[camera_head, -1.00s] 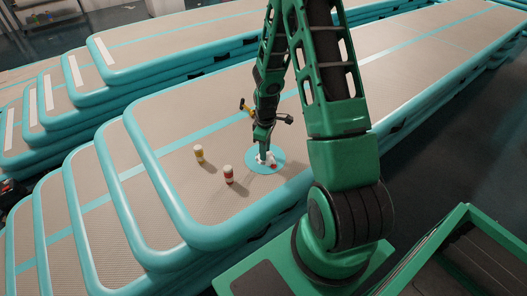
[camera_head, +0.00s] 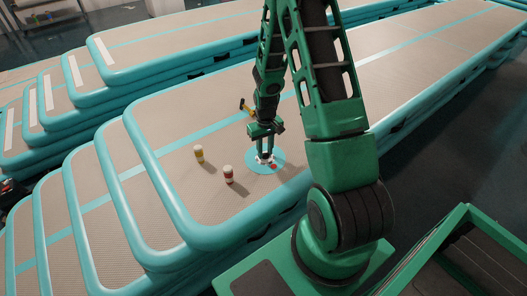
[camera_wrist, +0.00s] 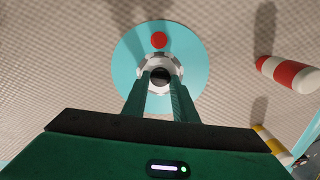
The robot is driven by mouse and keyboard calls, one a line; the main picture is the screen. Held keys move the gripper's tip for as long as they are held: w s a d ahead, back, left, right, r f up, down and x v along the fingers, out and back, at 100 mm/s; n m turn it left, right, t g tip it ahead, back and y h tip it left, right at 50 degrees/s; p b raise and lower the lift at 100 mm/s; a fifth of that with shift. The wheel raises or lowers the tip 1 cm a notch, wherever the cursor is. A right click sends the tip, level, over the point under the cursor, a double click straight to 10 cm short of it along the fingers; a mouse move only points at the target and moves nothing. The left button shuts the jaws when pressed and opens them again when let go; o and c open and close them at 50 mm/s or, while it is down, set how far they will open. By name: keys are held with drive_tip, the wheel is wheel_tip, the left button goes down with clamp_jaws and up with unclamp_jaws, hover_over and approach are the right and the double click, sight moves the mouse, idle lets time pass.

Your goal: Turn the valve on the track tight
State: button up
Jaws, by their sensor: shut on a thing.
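The valve (camera_wrist: 146,65) is a white, ribbed round part with a dark centre, set on a round teal patch (camera_wrist: 196,55) on the track. A red dot (camera_wrist: 159,40) shows beside the valve on the patch. In the head view the teal patch (camera_head: 279,163) lies near the front edge of the top track, with the valve partly hidden under my gripper (camera_head: 265,157). In the wrist view my gripper (camera_wrist: 160,84) points down with its two fingers on the valve, shut on it.
A red-and-white can (camera_head: 229,174) and a yellow-and-white can (camera_head: 199,154) stand on the track (camera_head: 170,120) left of the patch. A yellow-and-black tool-like object (camera_head: 244,104) shows behind my wrist. More stacked tracks lie left and behind.

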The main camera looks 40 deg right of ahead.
sight(265, 154)
drive_tip(key=shift+s+a+m, duration=0.1)
drive_tip(key=shift+m, duration=0.4)
drive_tip(key=o, duration=1)
drive_tip(key=shift+o, duration=0.2)
wheel_tip(265, 154, up, 11)
drive_tip(key=shift+f, duration=0.15)
